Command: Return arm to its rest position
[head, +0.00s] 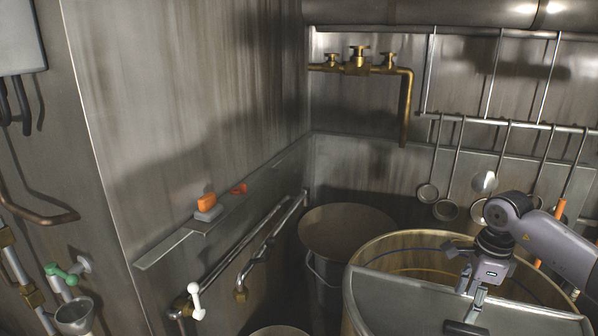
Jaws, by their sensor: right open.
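My right arm (560,245) comes in from the right edge. My right gripper (470,298) points down, open, over the grey half-lid (415,305) of a large round pot at the lower right. A small grey piece shows on the lid just below the fingers; I cannot tell whether they touch it. No object shows between the fingers. My left gripper is out of view.
The large pot's rim (385,243) lies under my right arm. A second pot (345,232) stands behind it. Ladles (445,209) hang from a rail on the back wall near my arm. A brass tap (405,105) and a wall ledge (190,226) with orange items are further left.

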